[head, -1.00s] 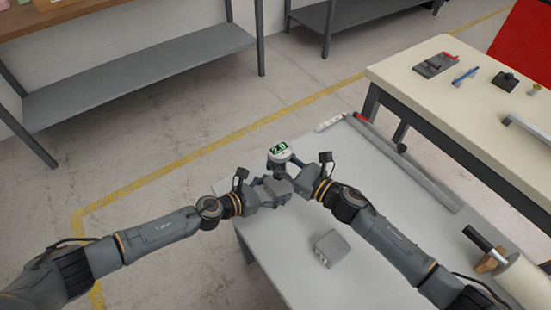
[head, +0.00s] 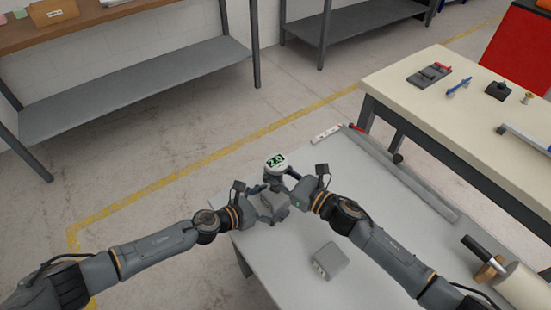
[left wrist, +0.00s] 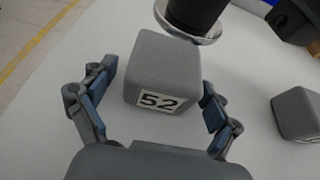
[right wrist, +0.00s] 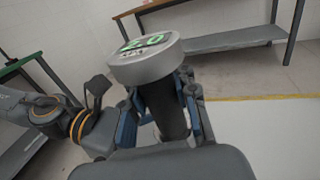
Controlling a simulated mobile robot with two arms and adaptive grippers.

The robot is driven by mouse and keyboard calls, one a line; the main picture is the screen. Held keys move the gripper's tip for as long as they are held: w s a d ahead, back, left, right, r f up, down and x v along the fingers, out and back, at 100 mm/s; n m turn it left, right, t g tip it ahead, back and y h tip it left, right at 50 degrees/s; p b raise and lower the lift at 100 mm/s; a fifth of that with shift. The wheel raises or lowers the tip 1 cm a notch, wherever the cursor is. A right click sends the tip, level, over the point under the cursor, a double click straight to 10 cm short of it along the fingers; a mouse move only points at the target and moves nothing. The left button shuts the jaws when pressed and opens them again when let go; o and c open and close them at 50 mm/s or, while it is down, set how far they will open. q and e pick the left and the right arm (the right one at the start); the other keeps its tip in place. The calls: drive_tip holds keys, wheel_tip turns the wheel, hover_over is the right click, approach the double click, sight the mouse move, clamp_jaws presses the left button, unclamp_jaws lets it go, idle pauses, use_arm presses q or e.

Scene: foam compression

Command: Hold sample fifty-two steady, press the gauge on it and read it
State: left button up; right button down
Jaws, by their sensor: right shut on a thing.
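Sample fifty-two (left wrist: 163,70) is a grey foam block with a "52" label on the side facing the left wrist camera. My left gripper (left wrist: 158,78) has one finger on each side of it, with gaps showing, so it is open around the block. My right gripper (right wrist: 158,98) is shut on the black stem of the gauge (right wrist: 145,58). The gauge has a round grey head, and its green display reads 2.0 in the head view (head: 276,161). Its round metal foot (left wrist: 190,28) shows by the block's far top edge; I cannot tell whether they touch.
A second grey block (head: 330,260) stands on the grey table (head: 285,270), nearer me. A white roll (head: 522,287) lies at the right. A cream bench (head: 440,110) with small tools stands beyond.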

use_arm(q)
drive_tip(key=v, duration=1.2)
drive_tip(key=shift+r, duration=0.1)
